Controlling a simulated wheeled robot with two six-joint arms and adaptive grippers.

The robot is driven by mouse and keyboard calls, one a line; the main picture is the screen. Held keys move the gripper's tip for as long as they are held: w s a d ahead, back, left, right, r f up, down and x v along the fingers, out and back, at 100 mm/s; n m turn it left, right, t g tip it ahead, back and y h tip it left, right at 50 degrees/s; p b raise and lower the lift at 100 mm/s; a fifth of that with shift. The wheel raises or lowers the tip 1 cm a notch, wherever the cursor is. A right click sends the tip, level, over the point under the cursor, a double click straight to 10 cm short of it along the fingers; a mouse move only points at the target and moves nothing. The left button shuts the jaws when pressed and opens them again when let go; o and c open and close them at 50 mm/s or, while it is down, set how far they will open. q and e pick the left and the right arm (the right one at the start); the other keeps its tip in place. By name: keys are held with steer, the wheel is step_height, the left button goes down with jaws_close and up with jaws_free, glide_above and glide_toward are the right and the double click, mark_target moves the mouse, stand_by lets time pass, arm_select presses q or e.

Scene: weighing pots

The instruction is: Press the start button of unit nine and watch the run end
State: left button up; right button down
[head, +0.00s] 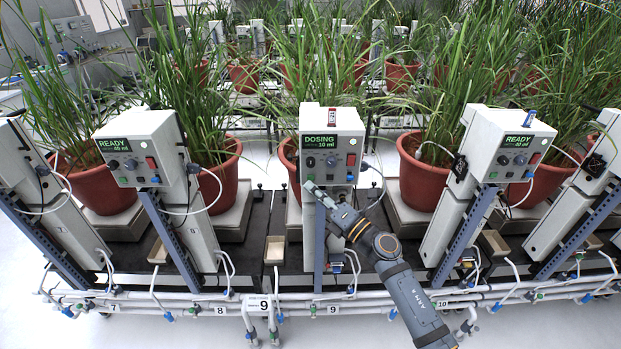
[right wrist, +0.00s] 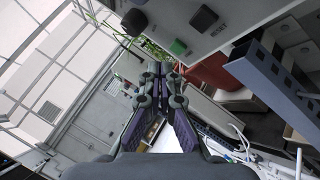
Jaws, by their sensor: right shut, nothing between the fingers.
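Unit nine (head: 333,145) is the pale box in the middle of the head view, above the small rail label 9 (head: 333,310). Its green screen (head: 331,142) reads DOSING 10 ml. Below the screen are dark knobs and a red switch (head: 351,160). A green button (right wrist: 178,47) shows on the panel in the right wrist view. My right gripper (head: 309,187) is shut and empty at the panel's lower left edge. In the right wrist view its fingertips (right wrist: 158,69) appear just below the green button; contact cannot be told. My left gripper is out of view.
Neighbouring units (head: 138,150) and (head: 512,145) show READY 40 ml. Potted grasses (head: 425,175) stand behind and between the units. White pipes (head: 180,298) run along the front. A larger sign 9 (head: 264,306) hangs there. Thin hoses loop beside the posts.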

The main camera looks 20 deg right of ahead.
steer(key=shift+s+a, duration=0.2)
steer(key=shift+s, duration=0.5)
steer(key=shift+s+a, duration=0.25)
steer(key=shift+s, duration=0.5)
steer(key=shift+s+a, duration=0.2)
steer(key=shift+s, duration=0.5)
